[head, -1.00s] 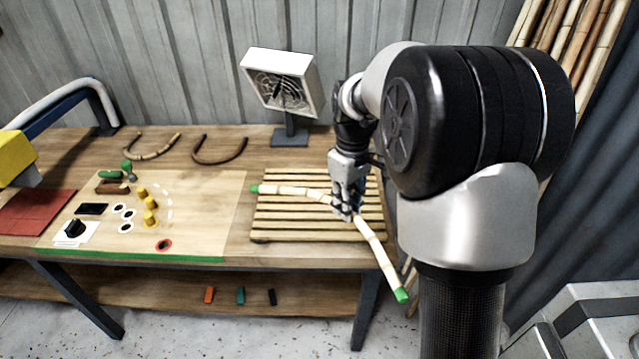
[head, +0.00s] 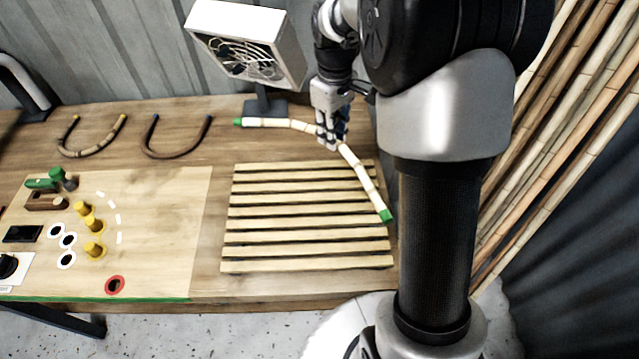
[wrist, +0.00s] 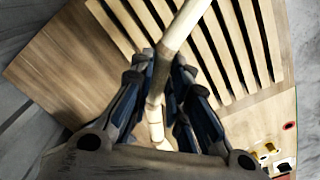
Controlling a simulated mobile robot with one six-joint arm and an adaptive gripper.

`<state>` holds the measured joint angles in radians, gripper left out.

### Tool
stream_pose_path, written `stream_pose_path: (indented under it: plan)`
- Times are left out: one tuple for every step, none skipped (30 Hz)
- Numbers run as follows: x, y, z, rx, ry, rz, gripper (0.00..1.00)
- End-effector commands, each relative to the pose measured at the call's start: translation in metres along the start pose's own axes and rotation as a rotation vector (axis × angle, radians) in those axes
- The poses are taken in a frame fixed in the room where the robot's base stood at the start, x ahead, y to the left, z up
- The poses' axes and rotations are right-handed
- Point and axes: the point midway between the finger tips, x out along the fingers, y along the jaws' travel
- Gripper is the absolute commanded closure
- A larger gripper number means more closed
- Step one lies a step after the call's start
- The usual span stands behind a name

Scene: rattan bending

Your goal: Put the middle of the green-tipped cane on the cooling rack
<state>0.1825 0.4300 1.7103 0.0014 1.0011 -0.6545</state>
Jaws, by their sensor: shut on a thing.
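The green-tipped cane (head: 357,165) is pale, gently bent, with a green tip at each end. My gripper (head: 328,140) is shut on it near its middle. In the head view the cane shows over the far edge of the slatted wooden cooling rack (head: 300,222), its right half crossing the rack's far right corner. In the wrist view the cane (wrist: 175,40) runs between the fingers (wrist: 165,95), with the rack slats (wrist: 225,45) behind it. The cane appears held above the rack; its exact height cannot be told.
A white fan (head: 245,45) stands behind the rack. A pegboard (head: 150,240) with yellow pegs lies to the left. Tall canes (head: 570,110) lean at the right. The rack's slats are bare.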

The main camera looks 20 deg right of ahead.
Motion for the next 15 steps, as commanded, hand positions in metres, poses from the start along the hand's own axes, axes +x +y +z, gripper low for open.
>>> stream_pose_path:
  plan:
    - [0.021,-0.001,0.001,0.0,-0.006,-0.005,1.0]
    - [0.029,-0.001,0.001,0.0,-0.005,-0.004,1.0]
    - [0.04,-0.001,0.001,0.0,-0.005,-0.004,1.0]
    - [0.048,-0.001,0.001,0.0,-0.005,-0.004,1.0]
    - [0.057,-0.001,0.001,0.0,-0.006,-0.004,1.0]
    - [0.067,-0.001,0.001,0.0,-0.004,-0.003,1.0]
    - [0.075,-0.001,0.001,0.0,-0.005,-0.004,1.0]
    - [0.083,-0.001,0.001,0.0,-0.004,-0.003,1.0]
    - [0.093,-0.001,0.001,0.0,-0.005,-0.004,1.0]
    - [0.1,-0.001,0.001,0.0,-0.004,-0.003,1.0]
    - [0.106,-0.001,0.001,0.0,-0.004,-0.003,1.0]
    - [0.113,0.0,0.001,0.0,-0.004,-0.003,1.0]
    - [0.117,0.0,0.001,0.0,-0.002,-0.002,1.0]
    - [0.12,0.0,0.001,0.0,-0.002,-0.002,1.0]
    - [0.124,0.0,0.0,0.0,-0.002,-0.001,1.0]
